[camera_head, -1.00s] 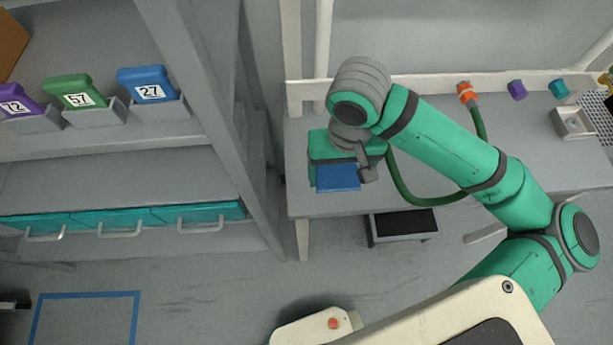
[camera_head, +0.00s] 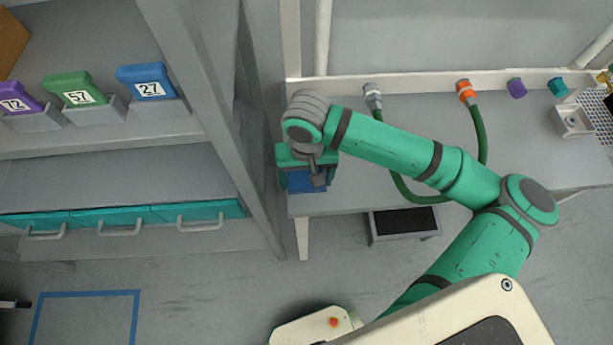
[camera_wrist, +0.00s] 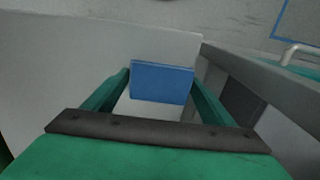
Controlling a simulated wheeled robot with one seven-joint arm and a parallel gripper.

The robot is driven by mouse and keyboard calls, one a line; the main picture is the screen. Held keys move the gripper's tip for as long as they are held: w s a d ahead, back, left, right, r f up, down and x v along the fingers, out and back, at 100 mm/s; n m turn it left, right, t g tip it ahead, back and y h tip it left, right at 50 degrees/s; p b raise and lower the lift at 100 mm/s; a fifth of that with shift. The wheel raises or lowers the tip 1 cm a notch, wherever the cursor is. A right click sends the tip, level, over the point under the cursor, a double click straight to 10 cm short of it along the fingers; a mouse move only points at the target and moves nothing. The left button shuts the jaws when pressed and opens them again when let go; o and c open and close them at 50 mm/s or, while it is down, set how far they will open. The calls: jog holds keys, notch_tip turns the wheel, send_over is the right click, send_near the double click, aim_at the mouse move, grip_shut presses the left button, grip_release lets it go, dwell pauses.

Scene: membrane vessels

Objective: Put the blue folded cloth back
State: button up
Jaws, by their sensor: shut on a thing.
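The blue folded cloth (camera_head: 306,182) is held by my gripper (camera_head: 307,172) at the left end of the grey bench, near the shelf upright. In the wrist view the blue cloth (camera_wrist: 161,82) sits between the two green fingers of my gripper (camera_wrist: 160,88), which is shut on it. The wrist view shows the pale bench top beyond it. Whether the cloth touches the bench, I cannot tell.
A shelf unit (camera_head: 190,70) stands at the left, with numbered purple (camera_head: 18,98), green (camera_head: 70,88) and blue (camera_head: 147,82) items in grey holders. Teal drawers (camera_head: 120,217) are below. Hose couplings (camera_head: 467,92) line the bench back. A dark-topped step (camera_head: 404,222) is under the bench.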

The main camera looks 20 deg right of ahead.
aim_at(306, 179)
jog(key=shift+w+f, duration=0.1)
jog(key=shift+f, duration=0.05)
jog(key=o, duration=1.1)
jog(key=shift+w, duration=0.1)
notch_tip(306, 179, up, 12)
jog(key=shift+r, duration=0.2)
